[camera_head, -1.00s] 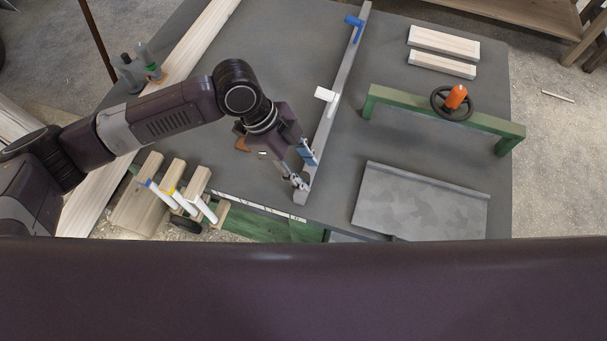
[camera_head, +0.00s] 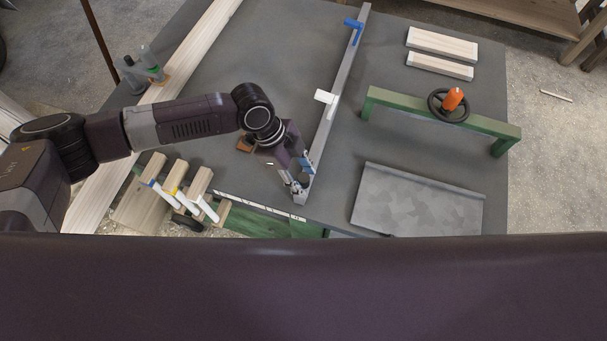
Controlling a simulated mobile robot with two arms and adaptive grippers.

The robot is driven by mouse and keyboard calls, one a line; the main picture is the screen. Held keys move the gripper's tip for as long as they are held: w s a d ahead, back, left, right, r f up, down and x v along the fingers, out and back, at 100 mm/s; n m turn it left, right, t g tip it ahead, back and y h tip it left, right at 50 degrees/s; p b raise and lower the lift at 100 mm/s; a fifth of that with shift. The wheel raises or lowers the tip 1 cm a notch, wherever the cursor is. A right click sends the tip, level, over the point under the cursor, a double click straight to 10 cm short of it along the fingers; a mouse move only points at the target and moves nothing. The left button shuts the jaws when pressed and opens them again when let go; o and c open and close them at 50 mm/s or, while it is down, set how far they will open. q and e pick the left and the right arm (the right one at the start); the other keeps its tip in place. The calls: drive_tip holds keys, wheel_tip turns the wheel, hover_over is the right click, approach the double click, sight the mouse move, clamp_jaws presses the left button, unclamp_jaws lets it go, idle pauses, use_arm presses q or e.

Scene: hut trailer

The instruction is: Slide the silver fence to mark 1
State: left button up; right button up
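The silver fence (camera_head: 342,72) is a long straight bar lying slantwise across the grey table top, from the top middle down to the table's near edge. A blue handle (camera_head: 353,24) sits at its far end and a white block (camera_head: 325,97) at its middle. My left gripper (camera_head: 298,188) is at the fence's near end, close against its left side; contact and finger opening are too small to tell. A blue part beside the gripper is partly hidden. A white scale strip (camera_head: 258,205) runs along the near edge, left of the fence; its numbers are unreadable. My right gripper is not in view.
A green bridge with a black handwheel (camera_head: 447,105) and a grey plate (camera_head: 415,200) are right of the fence. Wooden blocks (camera_head: 441,45) lie at the back right. A long plank (camera_head: 190,60), bottles and wooden pieces with pens (camera_head: 180,190) are on the left.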

use_arm(q)
clamp_jaws()
idle(0.3)
drive_tip(key=a, duration=0.2)
drive_tip(key=w+a, duration=0.1)
drive_tip(key=a, duration=0.1)
drive_tip(key=w+a, duration=0.1)
drive_tip(key=a, duration=0.2)
drive_tip(key=shift+w, duration=0.15)
drive_tip(key=shift+d, duration=0.2)
unclamp_jaws()
drive_tip(key=shift+a+r, duration=0.1)
